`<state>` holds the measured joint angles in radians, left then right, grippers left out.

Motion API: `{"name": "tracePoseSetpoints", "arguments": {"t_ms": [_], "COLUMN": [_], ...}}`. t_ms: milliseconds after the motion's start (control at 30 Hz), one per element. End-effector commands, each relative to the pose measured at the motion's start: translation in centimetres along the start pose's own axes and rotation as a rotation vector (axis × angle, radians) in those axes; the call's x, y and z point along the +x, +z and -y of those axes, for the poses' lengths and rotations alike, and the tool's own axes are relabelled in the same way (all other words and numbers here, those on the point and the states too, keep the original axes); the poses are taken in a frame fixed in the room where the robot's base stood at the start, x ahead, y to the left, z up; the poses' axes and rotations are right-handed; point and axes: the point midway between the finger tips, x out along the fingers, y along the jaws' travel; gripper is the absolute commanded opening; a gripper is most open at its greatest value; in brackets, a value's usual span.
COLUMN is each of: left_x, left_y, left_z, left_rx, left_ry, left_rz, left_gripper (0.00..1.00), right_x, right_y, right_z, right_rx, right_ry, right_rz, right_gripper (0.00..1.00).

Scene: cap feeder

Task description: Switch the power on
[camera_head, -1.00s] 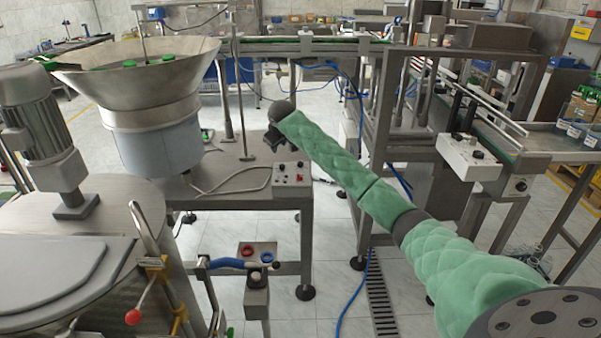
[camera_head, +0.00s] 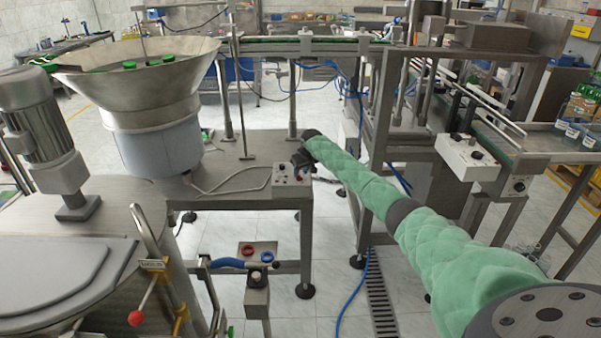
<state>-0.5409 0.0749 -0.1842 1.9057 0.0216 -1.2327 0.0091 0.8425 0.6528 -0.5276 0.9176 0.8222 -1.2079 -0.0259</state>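A small white control box (camera_head: 291,187) with several knobs sits on the front right edge of the metal table under the feeder. My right arm, in a green padded sleeve, reaches in from the lower right. Its dark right gripper (camera_head: 300,159) is just above and behind the box's upper edge. It overlaps the box's top in the picture, and I cannot tell whether they touch. The fingers are small and dark, so their opening is unclear. The cap feeder bowl (camera_head: 150,100) with green caps stands to the left. My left gripper is not in view.
A second control box (camera_head: 468,158) with knobs is mounted on the conveyor frame at right. A steel tank with a motor (camera_head: 45,135) fills the left. A post with a red and a blue ring (camera_head: 247,250) stands in front. A blue hose (camera_head: 355,300) lies on the floor.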

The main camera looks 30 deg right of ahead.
Motion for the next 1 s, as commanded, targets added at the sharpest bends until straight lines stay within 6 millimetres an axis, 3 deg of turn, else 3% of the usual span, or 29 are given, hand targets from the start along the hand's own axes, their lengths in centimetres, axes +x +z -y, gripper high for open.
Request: {"name": "tracePoseSetpoints", "arguments": {"t_ms": [200, 500, 533, 700, 1000], "left_x": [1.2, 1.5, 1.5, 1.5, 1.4], "left_y": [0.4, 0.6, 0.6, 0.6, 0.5], "left_z": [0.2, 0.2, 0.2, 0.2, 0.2], "left_rx": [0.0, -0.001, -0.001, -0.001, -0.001], "left_ry": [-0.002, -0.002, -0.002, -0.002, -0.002], "left_rz": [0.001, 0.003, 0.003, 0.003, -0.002], "left_gripper": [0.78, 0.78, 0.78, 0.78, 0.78], "right_x": [1.4, 1.7, 1.7, 1.7, 1.6], "right_y": [-0.1, 0.0, 0.0, 0.0, -0.1], "right_z": [0.0, 0.0, 0.0, 0.0, 0.1], "right_rx": [-0.001, -0.001, -0.001, -0.001, 0.013], "right_ry": [0.0, 0.0, 0.0, 0.0, 0.007], "right_rz": [-0.001, 0.0, 0.0, 0.0, 0.0], "right_gripper": [0.31, 0.31, 0.29, 0.0, 0.0]}}
